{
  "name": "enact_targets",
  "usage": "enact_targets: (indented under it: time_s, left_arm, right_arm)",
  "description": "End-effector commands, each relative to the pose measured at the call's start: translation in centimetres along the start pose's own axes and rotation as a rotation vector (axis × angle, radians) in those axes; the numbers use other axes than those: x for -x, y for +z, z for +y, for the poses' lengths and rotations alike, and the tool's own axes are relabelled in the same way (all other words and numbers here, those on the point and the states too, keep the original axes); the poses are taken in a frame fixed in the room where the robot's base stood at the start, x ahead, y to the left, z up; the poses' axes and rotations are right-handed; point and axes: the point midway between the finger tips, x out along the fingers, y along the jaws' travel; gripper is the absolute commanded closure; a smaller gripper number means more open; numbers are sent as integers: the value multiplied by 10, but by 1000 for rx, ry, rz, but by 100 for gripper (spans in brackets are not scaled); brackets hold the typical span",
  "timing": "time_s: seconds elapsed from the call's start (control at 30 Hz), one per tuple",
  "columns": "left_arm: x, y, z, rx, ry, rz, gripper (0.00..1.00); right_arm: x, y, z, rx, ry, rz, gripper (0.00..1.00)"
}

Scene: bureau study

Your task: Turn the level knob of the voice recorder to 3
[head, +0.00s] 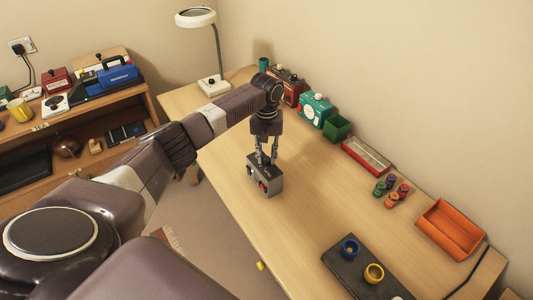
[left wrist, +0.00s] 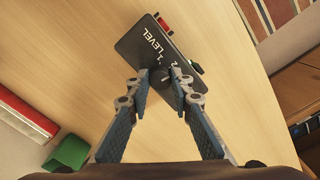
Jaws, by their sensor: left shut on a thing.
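The voice recorder (head: 270,187) is a small grey box with a dark top, standing on the wooden desk. In the left wrist view its dark top (left wrist: 140,42) shows the word LEVEL and the numerals 1 and 2. My left gripper (head: 266,158) comes down on it from above. In the left wrist view its fingertips (left wrist: 163,84) are shut on the round dark level knob (left wrist: 161,75), one on each side. The fingers hide part of the knob and scale, and I cannot tell which number it points to. My right gripper is out of view.
A lamp (head: 212,83), a teal device (head: 315,110), a green bin (head: 338,127) and a red-and-white box (head: 366,157) line the back of the desk (head: 305,220). Several coloured spools, an orange tray (head: 450,229) and a dark board (head: 345,266) are at right. Desk around the recorder is clear.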

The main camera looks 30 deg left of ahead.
Motion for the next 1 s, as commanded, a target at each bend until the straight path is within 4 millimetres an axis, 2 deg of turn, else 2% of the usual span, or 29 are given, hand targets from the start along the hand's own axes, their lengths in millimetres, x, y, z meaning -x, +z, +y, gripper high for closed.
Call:
enact_targets:
  time_s: [0.03, 0.2, 0.5, 1.0]
  left_arm:
    - [4, 1, 1, -35, 2, -2, 100]
    - [4, 1, 1, -188, 2, -2, 100]
    - [2, 0, 1, -440, 2, -1, 100]
    - [1, 0, 0, -461, 1, 1, 100]
  right_arm:
    - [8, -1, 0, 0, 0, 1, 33]
    - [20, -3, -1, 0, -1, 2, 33]
    - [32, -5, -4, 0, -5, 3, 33]
    - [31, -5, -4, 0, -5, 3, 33]
